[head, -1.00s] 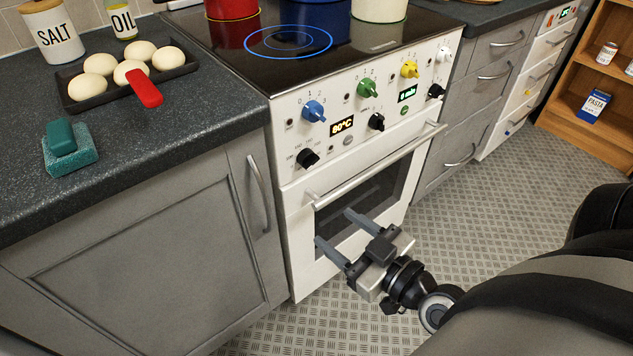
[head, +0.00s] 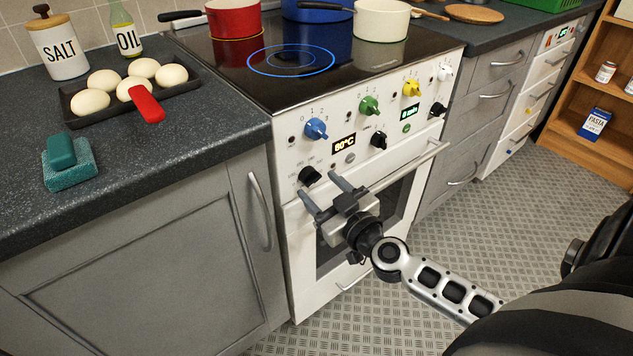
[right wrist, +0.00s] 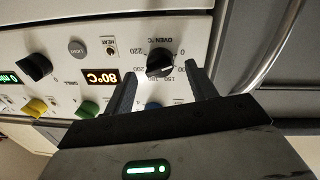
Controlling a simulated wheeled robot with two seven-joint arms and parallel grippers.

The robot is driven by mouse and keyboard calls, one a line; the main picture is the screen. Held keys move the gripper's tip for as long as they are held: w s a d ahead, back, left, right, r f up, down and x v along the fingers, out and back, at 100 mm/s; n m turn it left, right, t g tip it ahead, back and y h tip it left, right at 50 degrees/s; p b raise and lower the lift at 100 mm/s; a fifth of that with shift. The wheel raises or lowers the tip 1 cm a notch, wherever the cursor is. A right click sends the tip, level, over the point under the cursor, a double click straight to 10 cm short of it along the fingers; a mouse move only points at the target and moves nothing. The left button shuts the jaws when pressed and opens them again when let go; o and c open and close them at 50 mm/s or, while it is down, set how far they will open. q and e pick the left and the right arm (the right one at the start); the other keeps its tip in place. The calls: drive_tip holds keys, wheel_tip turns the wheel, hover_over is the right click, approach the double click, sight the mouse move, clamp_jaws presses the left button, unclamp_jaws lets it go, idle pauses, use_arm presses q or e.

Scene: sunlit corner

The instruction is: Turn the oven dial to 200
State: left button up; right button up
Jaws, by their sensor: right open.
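The oven dial (head: 309,176) is a small black knob at the lower left of the white oven's control panel (head: 285,150). In the right wrist view the oven dial (right wrist: 160,63) sits under the "OVEN °C" label with printed numbers, including 200 and 220, around it; I cannot tell exactly where it points. The amber display (head: 344,144) reads 80°C. My right gripper (head: 318,185) is open and empty in front of the oven, its fingers just short of the dial. In the right wrist view its fingertips (right wrist: 162,74) lie to either side below the dial. My left gripper is not in view.
Blue (head: 316,129), green (head: 370,106) and yellow (head: 411,88) knobs and another black knob (head: 379,140) share the panel. The oven door handle (head: 405,164) runs below. Pots, including a red one (head: 235,18), stand on the hob. The floor (head: 510,220) to the right is clear.

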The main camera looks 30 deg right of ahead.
sight(311, 178)
drive_tip(key=shift+w, duration=1.15)
drive_tip(key=c, duration=1)
drive_tip(key=shift+o, duration=0.2)
